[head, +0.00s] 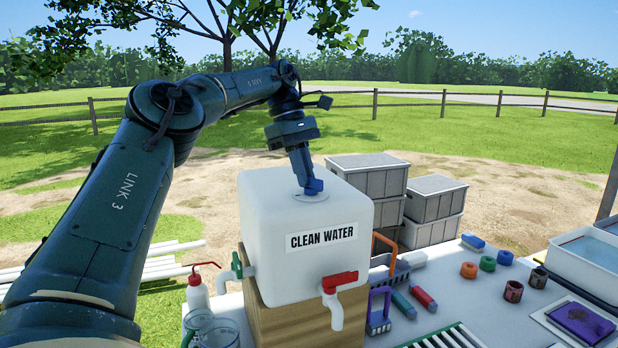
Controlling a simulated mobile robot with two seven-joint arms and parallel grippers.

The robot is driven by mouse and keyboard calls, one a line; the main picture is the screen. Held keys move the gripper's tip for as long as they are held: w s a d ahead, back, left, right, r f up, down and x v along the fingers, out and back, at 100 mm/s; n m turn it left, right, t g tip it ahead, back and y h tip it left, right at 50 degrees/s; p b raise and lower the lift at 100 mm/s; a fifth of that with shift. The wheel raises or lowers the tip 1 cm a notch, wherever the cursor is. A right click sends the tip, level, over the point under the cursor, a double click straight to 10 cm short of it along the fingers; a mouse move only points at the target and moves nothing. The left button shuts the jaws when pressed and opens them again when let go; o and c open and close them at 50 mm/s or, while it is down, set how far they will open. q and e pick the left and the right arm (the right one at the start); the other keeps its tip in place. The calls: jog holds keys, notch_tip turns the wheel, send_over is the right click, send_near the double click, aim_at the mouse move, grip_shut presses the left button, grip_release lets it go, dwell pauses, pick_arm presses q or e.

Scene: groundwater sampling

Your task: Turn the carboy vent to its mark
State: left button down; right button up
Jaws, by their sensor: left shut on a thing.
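The carboy (275,250) is a white cube-shaped container labelled "CLEAN WATER", standing on a wooden block (275,319). A tap with a red handle (340,281) is on its front, and a greenish tap (238,266) is on its left side. My left gripper (312,187) points down onto the top of the carboy, shut on the vent at the centre of a pale round plate (311,196). The fingers hide the vent and I cannot make out its mark. My right gripper is not in view.
A red-topped wash bottle (197,294) and clear beakers (215,331) stand left of the block. Grey crates (367,181) are stacked behind. The white table (460,300) to the right holds coloured rings, small tools and a purple pad (581,323).

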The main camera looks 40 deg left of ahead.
pick_arm(q)
jog(key=shift+w+m+g, duration=0.25)
jog(key=shift+m+g, duration=0.25)
jog(key=shift+m, duration=0.9)
jog(key=shift+m, duration=0.5)
jog(key=shift+r, duration=0.1)
jog(key=c, duration=1.4)
grip_release()
jog(key=shift+n, duration=0.3)
